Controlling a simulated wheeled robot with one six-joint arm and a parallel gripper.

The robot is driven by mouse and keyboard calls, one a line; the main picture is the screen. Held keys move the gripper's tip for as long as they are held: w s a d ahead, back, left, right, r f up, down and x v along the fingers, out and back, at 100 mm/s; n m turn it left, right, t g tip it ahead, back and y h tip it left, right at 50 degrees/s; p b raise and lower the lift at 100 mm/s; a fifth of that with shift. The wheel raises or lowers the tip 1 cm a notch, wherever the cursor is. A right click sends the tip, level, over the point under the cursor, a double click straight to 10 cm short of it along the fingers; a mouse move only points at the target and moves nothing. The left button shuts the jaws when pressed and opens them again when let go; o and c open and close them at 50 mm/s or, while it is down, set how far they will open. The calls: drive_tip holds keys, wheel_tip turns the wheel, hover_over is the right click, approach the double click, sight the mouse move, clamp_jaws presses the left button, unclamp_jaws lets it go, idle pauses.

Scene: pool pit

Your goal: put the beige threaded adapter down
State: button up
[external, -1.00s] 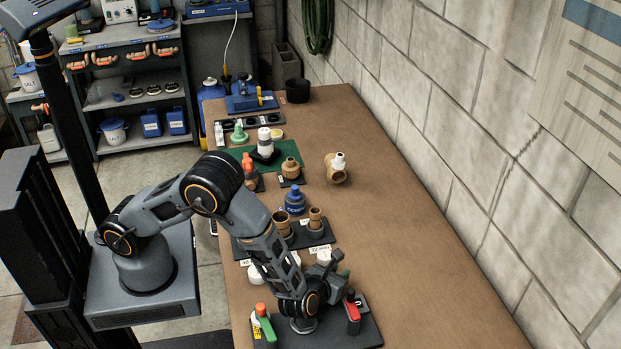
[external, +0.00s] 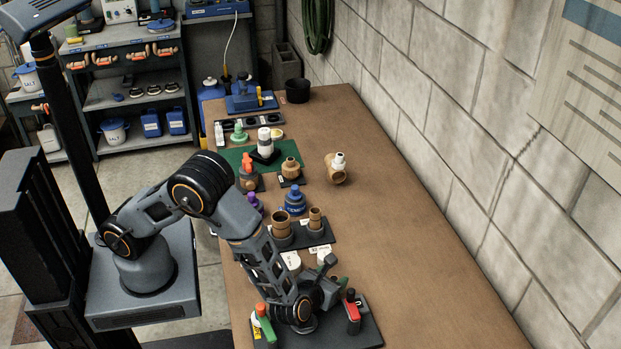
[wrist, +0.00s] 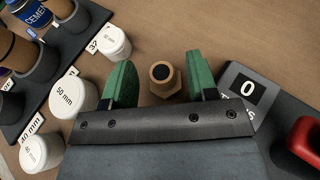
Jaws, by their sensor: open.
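The beige threaded adapter (wrist: 163,88), with a hexagonal collar and a dark round opening, shows in the wrist view between my green fingertips. It appears to stand on the brown bench top, beside the dark board. My gripper (wrist: 158,66) is open, with a finger on each side and visible gaps to the adapter. In the external view my gripper (external: 338,280) is low over the near part of the bench, pointing away from the arm's base. I cannot make out the adapter there.
White lidded pots, one marked 50 mm (wrist: 71,93), stand close to the left finger. Brown fittings (external: 281,224) stand farther back. The bench's right side (external: 420,230) is clear.

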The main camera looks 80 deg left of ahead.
drive_tip(key=v, duration=0.7)
drive_tip(key=shift+s+d+b, duration=0.15)
drive_tip(key=shift+b, duration=0.25)
drive_tip(key=shift+s+d+r, duration=0.2)
drive_tip(key=shift+s, duration=0.05)
drive_tip(key=shift+s+a+r+n, duration=0.15)
drive_tip(key=shift+r+n, duration=0.1)
drive_tip(key=shift+n, duration=0.05)
drive_tip(key=s+a+r+n+g, duration=0.4)
drive_tip(key=a+r+n+g, duration=0.3)
drive_tip(key=a+n, duration=0.45)
drive_tip(key=s+a+r+n+h, duration=0.3)
drive_tip(key=s+r+n+h, duration=0.1)
drive_tip(key=n, duration=0.4)
drive_tip(key=s+a+r+n+t+h, duration=0.1)
drive_tip(key=s+a+r+n+h, duration=0.2)
drive_tip(key=n, duration=0.5)
drive_tip(key=shift+s+r+h, duration=0.75)
drive_tip(key=shift+s+h, duration=0.25)
drive_tip(key=shift+s, duration=0.9)
